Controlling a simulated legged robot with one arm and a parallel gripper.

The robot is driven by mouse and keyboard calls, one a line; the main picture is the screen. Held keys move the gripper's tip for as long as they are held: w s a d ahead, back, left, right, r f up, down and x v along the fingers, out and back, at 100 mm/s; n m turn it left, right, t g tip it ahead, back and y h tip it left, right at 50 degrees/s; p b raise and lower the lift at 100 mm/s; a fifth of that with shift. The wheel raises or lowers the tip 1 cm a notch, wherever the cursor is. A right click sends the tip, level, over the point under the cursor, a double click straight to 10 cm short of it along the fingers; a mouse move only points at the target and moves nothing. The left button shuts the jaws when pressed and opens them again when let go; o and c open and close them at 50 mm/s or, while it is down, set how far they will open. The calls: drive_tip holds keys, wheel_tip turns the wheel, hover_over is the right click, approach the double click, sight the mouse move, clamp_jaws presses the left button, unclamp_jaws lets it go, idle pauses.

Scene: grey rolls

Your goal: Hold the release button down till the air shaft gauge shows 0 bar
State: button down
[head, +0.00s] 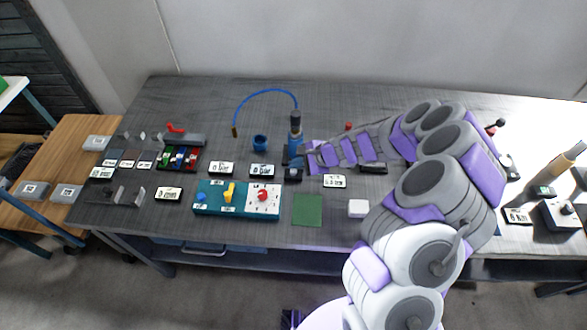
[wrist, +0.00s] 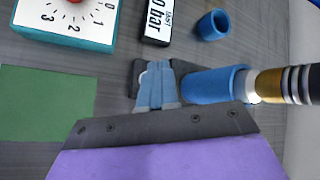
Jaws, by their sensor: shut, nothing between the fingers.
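My gripper (head: 304,160) is shut and empty, beside the blue cylinder with the black top (head: 295,142). In the wrist view my gripper (wrist: 156,68) points at a small dark block (wrist: 136,90). A pale round part, seemingly the release button (wrist: 147,72), shows partly behind the fingertips. I cannot tell whether the tips press it or only hover over it. The block also shows in the head view (head: 293,175). The shaft gauge (head: 262,171) is a white display that seems to read 0 bar. It shows cut off at the top in the wrist view (wrist: 157,20).
A blue cup (head: 260,144) stands behind the gauge. A blue hose (head: 262,92) arches from the cylinder's top. A teal panel with knobs (head: 238,212) and a green square (head: 307,210) lie at the front. A white block (head: 358,208) sits near my arm.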

sight(295, 172)
drive_tip(key=shift+r+p, duration=1.9)
drive_tip(key=shift+r, duration=0.7)
drive_tip(key=shift+f, duration=0.1)
drive_tip(key=s+a+r+n+g, duration=0.25)
drive_tip(key=s+r+n, duration=0.65)
drive_tip(key=s+r, duration=0.65)
drive_tip(key=s+d+r+n+g+h, duration=0.1)
drive_tip(key=s+d+h, duration=0.3)
drive_tip(key=s+d, duration=0.5)
drive_tip(key=s+d+r+n+g+h, duration=0.1)
drive_tip(key=s+d+r+n+h, duration=0.2)
drive_tip(key=s+d, duration=0.6)
drive_tip(key=s+r+h, duration=0.1)
drive_tip(key=s, duration=0.4)
drive_tip(key=shift+s+h, duration=0.3)
drive_tip(key=shift+s, duration=0.1)
